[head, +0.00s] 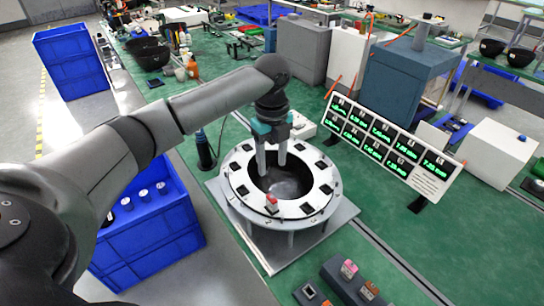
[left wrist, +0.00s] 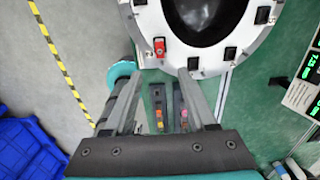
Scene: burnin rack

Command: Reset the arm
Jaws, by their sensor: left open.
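My left arm reaches in from the left in the head view. Its gripper (head: 272,163) points down over the dark centre of the round white rack (head: 234,190). The gripper is open, with nothing between its fingers; in the left wrist view the two fingers (left wrist: 160,95) stand wide apart. Black sockets sit around the ring. A red piece (head: 271,203) sits at the ring's near edge and also shows in the left wrist view (left wrist: 160,47). The head view cannot show whether the fingertips touch the rack. My right gripper is out of view.
A display board (head: 385,140) with green readings stands right of the rack. Dark blocks (head: 345,283) with pink and orange pieces lie at the front. A blue crate (head: 150,235) with several small cylinders stands left. A dark cylinder (head: 205,150) stands behind the rack's left side.

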